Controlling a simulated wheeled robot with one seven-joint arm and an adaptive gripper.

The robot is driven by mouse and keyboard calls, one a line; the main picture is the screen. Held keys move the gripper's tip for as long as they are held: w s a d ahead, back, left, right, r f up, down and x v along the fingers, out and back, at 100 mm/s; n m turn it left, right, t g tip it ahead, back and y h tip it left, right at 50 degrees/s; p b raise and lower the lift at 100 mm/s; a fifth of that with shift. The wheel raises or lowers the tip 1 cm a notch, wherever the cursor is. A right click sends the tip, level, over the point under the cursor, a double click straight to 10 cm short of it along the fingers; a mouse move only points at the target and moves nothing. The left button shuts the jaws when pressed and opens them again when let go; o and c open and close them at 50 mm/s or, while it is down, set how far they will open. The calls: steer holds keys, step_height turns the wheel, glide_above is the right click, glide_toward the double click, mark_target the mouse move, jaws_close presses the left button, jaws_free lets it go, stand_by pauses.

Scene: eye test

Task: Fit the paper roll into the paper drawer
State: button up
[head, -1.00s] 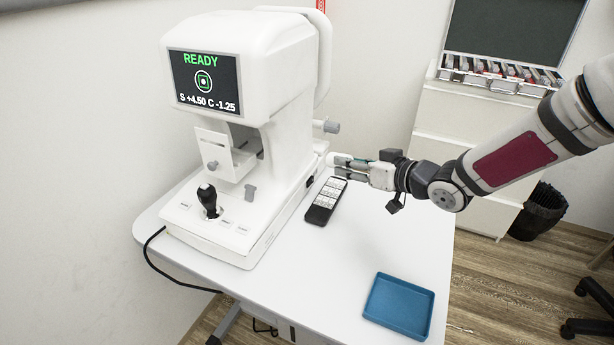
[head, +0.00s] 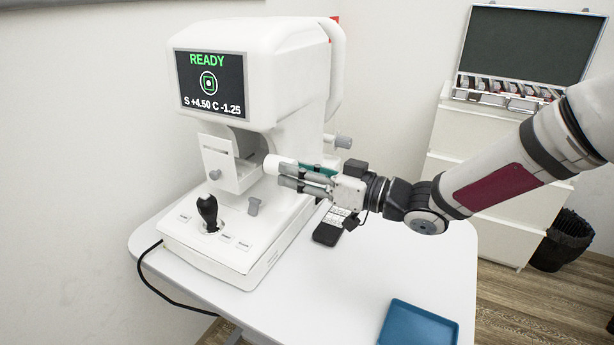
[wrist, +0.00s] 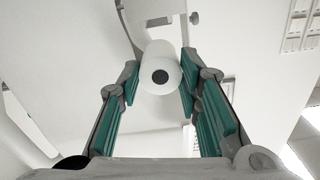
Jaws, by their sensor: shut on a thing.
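The white paper roll (head: 279,166) is held between the fingertips of my gripper (head: 303,177), which is shut on it. In the wrist view the roll (wrist: 162,58) sits between the green finger pads, its dark core hole facing the camera. The paper drawer (head: 216,161) stands out from the white machine's column, with a slotted front panel and a grey knob. The roll is just right of the drawer in the head view, apart from it and at about its height. The drawer's inside is mostly hidden.
The machine (head: 251,75) has a lit READY screen and a black joystick (head: 208,211) below the drawer. A dark remote (head: 328,232) lies under my gripper. A blue tray (head: 420,326) is at the table's front right.

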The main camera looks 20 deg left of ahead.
mark_target(250, 173)
steer(key=shift+w+a+f+b, duration=0.15)
steer(key=shift+a+b, duration=0.35)
steer(key=shift+a, duration=1.5)
steer(key=shift+w+a+b, duration=0.2)
steer(key=shift+a+b, duration=0.35)
steer(key=shift+a, duration=1.4)
steer(key=shift+w+a+f+b, duration=0.15)
steer(key=shift+a+b, duration=0.35)
steer(key=shift+a, duration=1.5)
steer(key=shift+r, duration=0.15)
steer(key=shift+f, duration=0.35)
